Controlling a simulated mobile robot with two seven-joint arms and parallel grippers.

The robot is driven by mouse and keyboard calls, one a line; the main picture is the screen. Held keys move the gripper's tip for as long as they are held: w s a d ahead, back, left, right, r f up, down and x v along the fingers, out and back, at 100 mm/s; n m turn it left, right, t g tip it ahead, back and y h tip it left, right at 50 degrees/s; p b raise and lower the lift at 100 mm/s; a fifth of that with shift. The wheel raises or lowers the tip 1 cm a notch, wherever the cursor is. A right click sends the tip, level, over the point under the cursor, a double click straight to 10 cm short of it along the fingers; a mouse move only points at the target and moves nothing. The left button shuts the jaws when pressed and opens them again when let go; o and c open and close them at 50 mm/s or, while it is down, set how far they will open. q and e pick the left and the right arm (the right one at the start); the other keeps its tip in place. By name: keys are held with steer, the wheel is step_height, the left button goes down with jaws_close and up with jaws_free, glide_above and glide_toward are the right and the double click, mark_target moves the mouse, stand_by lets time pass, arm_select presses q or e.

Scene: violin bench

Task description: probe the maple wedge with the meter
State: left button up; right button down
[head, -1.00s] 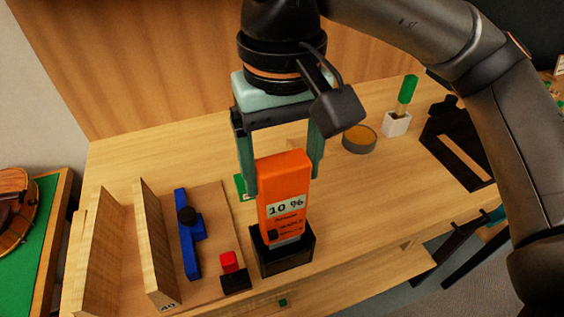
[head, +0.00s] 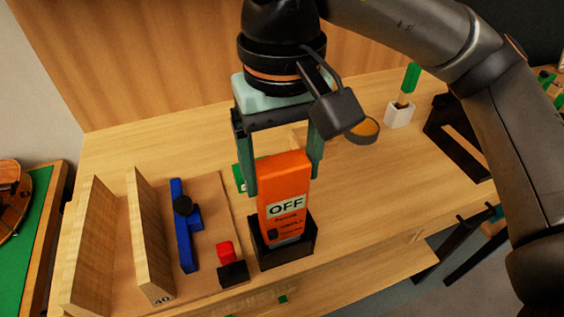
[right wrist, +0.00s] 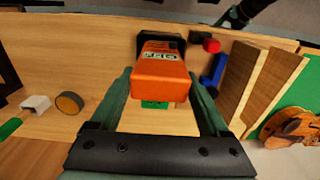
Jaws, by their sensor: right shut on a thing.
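The orange meter (head: 284,180) stands upright in a black holder (head: 288,256) at the bench's front; its display reads OFF. My right gripper (head: 283,183) is shut on its upper part from above. The meter also shows between the fingers in the right wrist view (right wrist: 160,80). Two pale wooden wedges stand on a board at the left, an outer one (head: 92,250) and an inner one (head: 150,240) marked 40. I cannot tell which is maple. A dark part with teal at the top edge of the right wrist view (right wrist: 234,17) looks like my left gripper; its fingers are unclear.
A blue tool (head: 184,235) with a black knob and a red-and-black block (head: 230,264) lie between the wedges and holder. Behind are a round orange-filled tin (head: 366,129) and a white cup (head: 399,115) with a green-handled tool. A violin (head: 12,200) lies far left.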

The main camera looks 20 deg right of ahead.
steer(key=shift+f+b, duration=0.65)
steer(key=shift+f, duration=0.2)
arm_select(q)
steer(key=shift+f, duration=0.75)
arm_select(e)
jaws_free()
step_height(320, 180, up, 11)
steer(key=p, duration=0.3)
steer(key=shift+r, duration=0.2)
arm_select(q)
steer(key=shift+w+d+r+p, duration=0.1)
steer(key=shift+d+r+p, duration=0.05)
steer(key=shift+r, duration=0.9)
steer(key=shift+d+r+p, duration=0.15)
steer(key=shift+r, duration=0.85)
arm_select(e)
steer(key=shift+r, duration=0.55)
